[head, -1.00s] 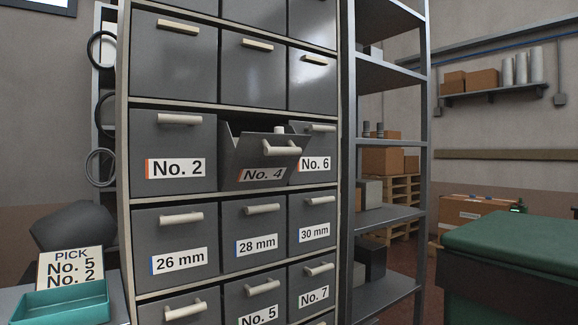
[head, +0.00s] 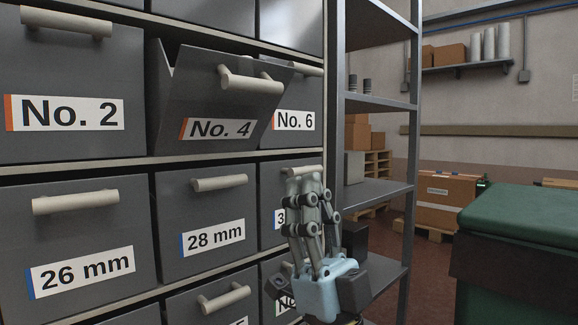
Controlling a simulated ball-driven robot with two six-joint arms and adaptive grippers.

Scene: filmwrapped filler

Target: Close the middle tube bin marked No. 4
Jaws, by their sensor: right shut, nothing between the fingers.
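The No. 4 bin (head: 205,105) is a dark grey tilt bin in the middle column, between the No. 2 bin (head: 70,75) and the No. 6 bin (head: 293,110). Its front leans outward at the top, so it stands open, and its cream bar handle (head: 250,82) sticks out. My right gripper (head: 304,175) is in the head view, below and to the right of the No. 4 bin, in front of the 30 mm bin. Its fingers point up, are shut together and hold nothing. It is apart from the bin. My left gripper is not in view.
Shut bins marked 26 mm (head: 85,245) and 28 mm (head: 205,225) lie in the row below. An open metal shelf (head: 380,192) stands right of the cabinet. A green-topped container (head: 525,230) is at the lower right, with a cardboard box (head: 445,200) behind it.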

